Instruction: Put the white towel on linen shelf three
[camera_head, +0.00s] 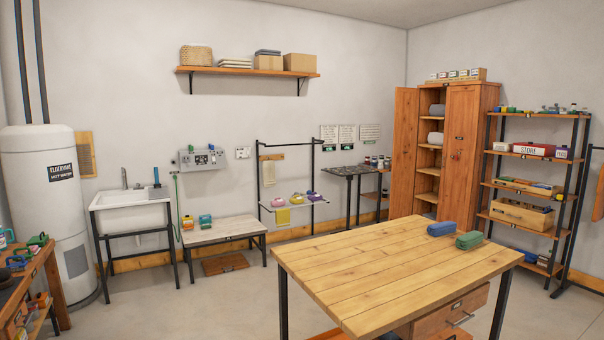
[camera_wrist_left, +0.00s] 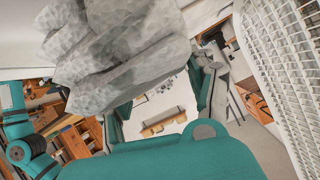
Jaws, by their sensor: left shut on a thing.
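My left gripper (camera_wrist_left: 160,100) is shut on the white towel (camera_wrist_left: 125,50), which looks pale grey and crumpled in the left wrist view. The towel fills the upper left there and hides part of the fingers. Neither gripper shows in the head view. A tall wooden cupboard (camera_head: 472,145) stands in the back right corner with its left door (camera_head: 405,150) open. Its open side shows several shelves (camera_head: 428,171). Grey rolled linens (camera_head: 436,138) lie on upper ones, and the shelf labels are too small to read. My right gripper is not in view.
A wooden workbench (camera_head: 375,280) stands in front of the cupboard, with a blue and a green object (camera_head: 469,240) on it. A metal rack (camera_head: 565,190) stands right of the cupboard. Floor (camera_head: 225,300) is clear left of the bench. A white lattice surface (camera_wrist_left: 280,70) is close in the left wrist view.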

